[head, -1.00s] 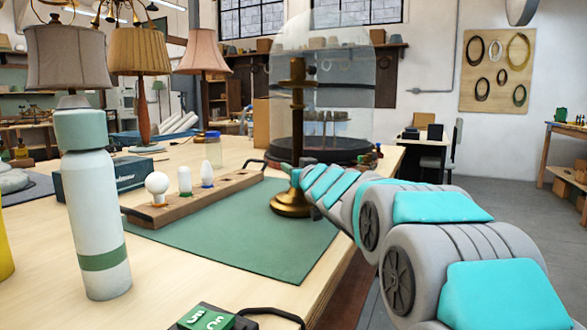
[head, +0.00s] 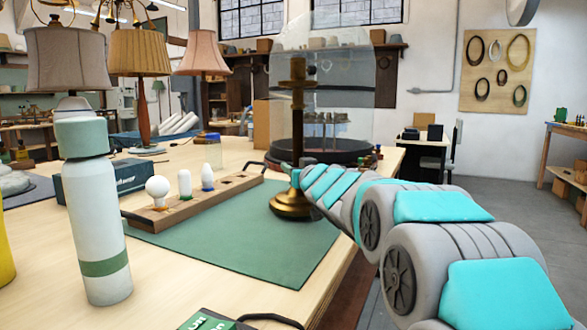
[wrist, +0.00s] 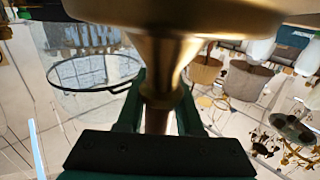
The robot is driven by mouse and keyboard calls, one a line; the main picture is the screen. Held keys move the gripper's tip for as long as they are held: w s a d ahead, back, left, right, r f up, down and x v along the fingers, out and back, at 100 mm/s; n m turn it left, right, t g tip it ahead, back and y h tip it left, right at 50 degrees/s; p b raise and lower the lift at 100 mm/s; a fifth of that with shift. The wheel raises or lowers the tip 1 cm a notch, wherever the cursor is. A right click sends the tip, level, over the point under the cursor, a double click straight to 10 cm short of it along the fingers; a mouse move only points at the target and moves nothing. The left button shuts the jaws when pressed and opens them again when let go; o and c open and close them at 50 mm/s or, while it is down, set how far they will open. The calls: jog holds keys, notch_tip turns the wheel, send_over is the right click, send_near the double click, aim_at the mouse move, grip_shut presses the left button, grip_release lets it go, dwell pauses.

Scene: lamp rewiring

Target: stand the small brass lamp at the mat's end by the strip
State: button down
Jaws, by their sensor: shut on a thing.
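The small brass lamp (head: 296,130) is upright, with no shade, a dark stem and a round brass base. Its base is over the far right part of the green mat (head: 240,245), near the right edge. I cannot tell whether the base touches the mat. My gripper (wrist: 158,105) is shut on the stem just above the base; the wrist view shows the brass base (wrist: 175,18) large and upside down. In the head view my arm hides the fingers. The wooden strip (head: 215,193) with several white bulbs lies along the mat's left side, left of the lamp.
A glass dome (head: 345,100) on a dark base stands just behind the lamp. A pale green bottle (head: 98,220) stands at the front left. Shaded lamps (head: 140,50) and a dark box (head: 125,175) are at the left. The mat's front part is clear. The bench's right edge is close.

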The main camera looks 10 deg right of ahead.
aim_at(293, 151)
jog(key=shift+r+p, duration=0.75)
jog(key=shift+r, duration=0.35)
jog(key=shift+a+r, duration=0.15)
jog(key=shift+r, duration=0.95)
jog(key=shift+s, duration=0.15)
